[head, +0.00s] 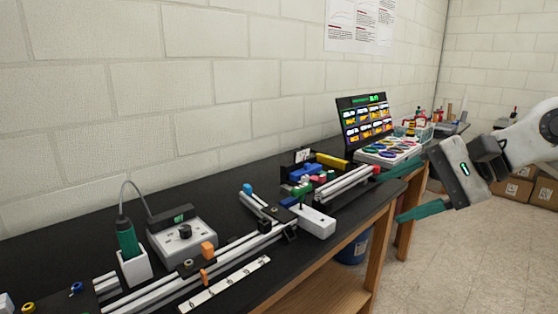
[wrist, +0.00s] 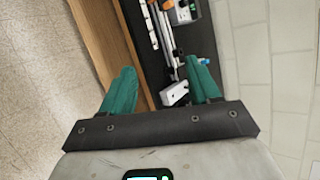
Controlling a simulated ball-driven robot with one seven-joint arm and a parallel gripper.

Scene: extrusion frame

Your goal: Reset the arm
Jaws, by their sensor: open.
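My gripper (head: 398,194) is at the right in the head view, with its two green fingers spread apart and pointing left toward the bench. It is open and nothing shows between the fingers. The upper finger overlaps the bench's right part in the picture; the lower one is in front of the bench's edge. In the wrist view my gripper (wrist: 163,88) also shows open, with the bench edge and floor beyond it. My arm reaches in from the right edge of the head view.
The black bench (head: 60,245) holds an extrusion frame (head: 225,258), a grey control box (head: 182,240), a white block (head: 313,220) and a lit screen (head: 367,118). A tray of coloured rings (head: 388,151) lies near the screen. Cardboard boxes (head: 513,190) stand on the floor; open floor lies at right.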

